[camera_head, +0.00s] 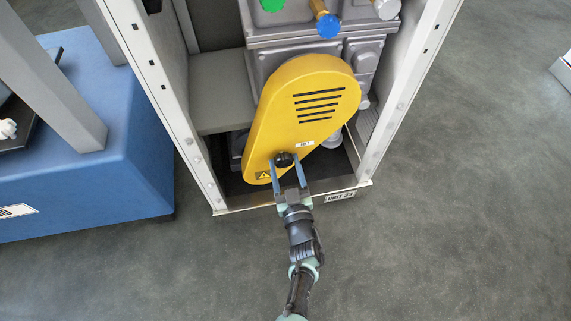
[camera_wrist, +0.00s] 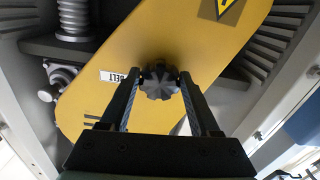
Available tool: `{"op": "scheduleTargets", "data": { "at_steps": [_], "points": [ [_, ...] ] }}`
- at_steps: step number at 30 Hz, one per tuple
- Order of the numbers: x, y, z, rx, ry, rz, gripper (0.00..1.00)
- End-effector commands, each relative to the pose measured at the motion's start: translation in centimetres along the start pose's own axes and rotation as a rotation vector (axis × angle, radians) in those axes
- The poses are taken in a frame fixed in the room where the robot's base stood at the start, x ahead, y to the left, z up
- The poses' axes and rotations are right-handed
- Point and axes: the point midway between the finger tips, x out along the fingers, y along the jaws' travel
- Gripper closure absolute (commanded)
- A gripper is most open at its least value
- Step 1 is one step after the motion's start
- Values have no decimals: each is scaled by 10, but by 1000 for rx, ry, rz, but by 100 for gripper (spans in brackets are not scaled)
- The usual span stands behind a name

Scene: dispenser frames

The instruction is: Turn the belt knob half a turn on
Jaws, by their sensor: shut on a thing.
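The belt knob (camera_head: 284,159) is a small black lobed knob low on the yellow belt cover (camera_head: 290,110). In the wrist view the knob (camera_wrist: 159,80) sits in front of the yellow cover (camera_wrist: 190,45), beside a white label reading BELT (camera_wrist: 119,76), which appears upside down there. My gripper (camera_head: 287,163) reaches in from below, with one blue-grey finger on each side of the knob. In the wrist view my gripper (camera_wrist: 158,78) has its fingertips against both sides of the knob. The knob's back is hidden.
The cover stands inside an open white cabinet frame (camera_head: 393,115) with a label plate (camera_head: 340,196) on its lower edge. Above are a green knob (camera_head: 272,4) and a blue knob (camera_head: 328,26). A blue block (camera_head: 100,150) stands left.

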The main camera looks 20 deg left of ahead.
Motion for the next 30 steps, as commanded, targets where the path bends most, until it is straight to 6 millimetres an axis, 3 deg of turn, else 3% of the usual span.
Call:
{"op": "scheduleTargets", "data": {
  "at_steps": [18,19,24,30],
  "points": [
    [0,0,0,42,1,-1,93],
    [0,0,0,42,1,-1,34],
    [0,0,0,41,1,-1,7],
    [0,0,0,41,0,0,7]
  ]
}}
